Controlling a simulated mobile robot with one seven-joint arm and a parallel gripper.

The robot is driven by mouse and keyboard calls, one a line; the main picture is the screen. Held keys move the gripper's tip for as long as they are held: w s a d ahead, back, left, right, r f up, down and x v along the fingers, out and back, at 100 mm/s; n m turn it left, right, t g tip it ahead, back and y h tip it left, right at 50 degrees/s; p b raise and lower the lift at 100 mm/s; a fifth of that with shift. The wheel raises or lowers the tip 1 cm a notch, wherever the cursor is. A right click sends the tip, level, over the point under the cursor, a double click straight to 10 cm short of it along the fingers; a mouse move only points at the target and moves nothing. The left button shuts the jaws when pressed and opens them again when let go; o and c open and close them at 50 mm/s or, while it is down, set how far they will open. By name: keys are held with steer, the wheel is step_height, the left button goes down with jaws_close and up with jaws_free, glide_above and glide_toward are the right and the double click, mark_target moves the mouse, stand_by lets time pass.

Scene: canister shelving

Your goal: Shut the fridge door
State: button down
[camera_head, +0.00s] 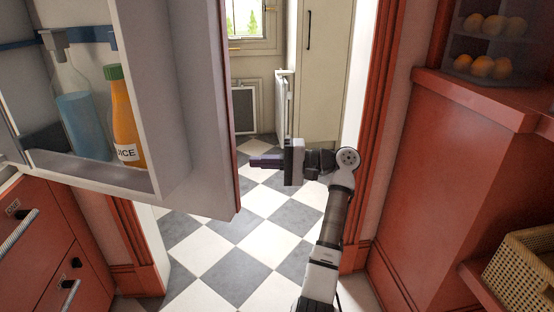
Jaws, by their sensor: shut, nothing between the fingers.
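The fridge door (205,110) stands open at the upper left, its pale inner side towards me and a red strip along its right edge. Its shelf holds a clear bottle with blue liquid (80,120) and an orange juice bottle with a green cap (124,125). My gripper (258,161) is shut and empty, pointing left, just right of the door's red edge in the picture. I cannot tell whether it touches the door. The fridge body is not clearly in view.
Red drawers (40,245) with metal handles stand at the lower left. A red cabinet (450,190) and a wicker basket (525,275) are at the right. Oranges (483,66) sit above the cabinet. The checkered floor (235,265) is clear through the doorway.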

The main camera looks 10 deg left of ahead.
steer(key=shift+s+a+p, duration=0.4)
steer(key=shift+s+a, duration=0.55)
steer(key=shift+s, duration=0.15)
steer(key=shift+s+a+p, duration=0.4)
steer(key=shift+s+a, duration=0.5)
steer(key=shift+s, duration=0.2)
